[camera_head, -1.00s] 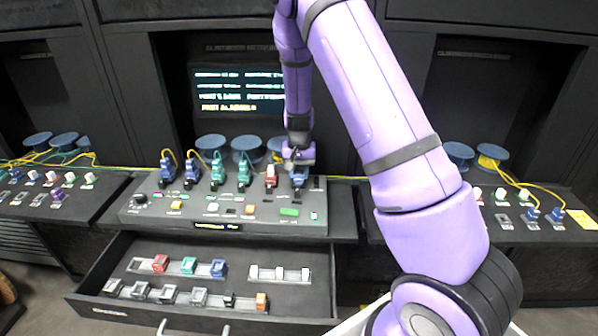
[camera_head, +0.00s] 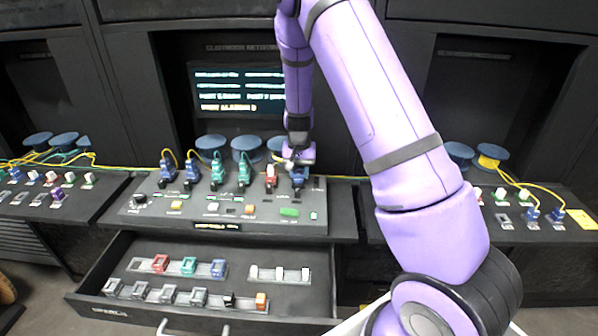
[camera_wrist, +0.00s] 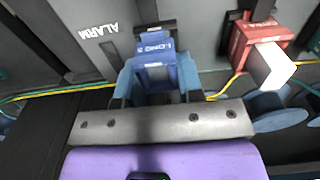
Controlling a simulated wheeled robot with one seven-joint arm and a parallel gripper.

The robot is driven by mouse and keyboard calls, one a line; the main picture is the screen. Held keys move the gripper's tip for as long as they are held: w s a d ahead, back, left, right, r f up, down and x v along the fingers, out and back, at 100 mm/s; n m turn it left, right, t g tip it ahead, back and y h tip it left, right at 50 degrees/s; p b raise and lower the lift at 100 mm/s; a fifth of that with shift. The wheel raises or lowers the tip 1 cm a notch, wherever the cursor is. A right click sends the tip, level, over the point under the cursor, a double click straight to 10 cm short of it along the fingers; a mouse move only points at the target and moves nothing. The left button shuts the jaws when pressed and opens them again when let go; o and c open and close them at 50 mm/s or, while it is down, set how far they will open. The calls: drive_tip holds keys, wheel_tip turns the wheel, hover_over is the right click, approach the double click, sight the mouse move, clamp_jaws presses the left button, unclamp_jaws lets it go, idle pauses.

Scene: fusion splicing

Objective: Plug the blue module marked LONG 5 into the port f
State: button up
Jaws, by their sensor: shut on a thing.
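The blue module (camera_wrist: 154,50), with lettering that appears to read LONG 5, is between the fingers of my gripper (camera_wrist: 157,84) in the wrist view. My gripper (camera_head: 299,168) is shut on it at the right end of the console's row of plugged modules. The blue module (camera_head: 299,180) shows just below the fingers in the head view. It sits at or just over the panel; I cannot tell whether it is fully seated. The port under it is hidden, and I cannot read its letter.
A red module (camera_head: 271,176) stands close to the left of the held one; it also shows in the wrist view (camera_wrist: 262,40). Blue and teal modules with cables fill the console (camera_head: 225,228). Below, an open drawer (camera_head: 120,312) holds several modules.

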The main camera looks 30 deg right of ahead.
drive_tip(key=shift+f, duration=0.45)
drive_tip(key=o, duration=0.9)
drive_tip(key=shift+o, duration=0.2)
wheel_tip(320, 180, up, 11)
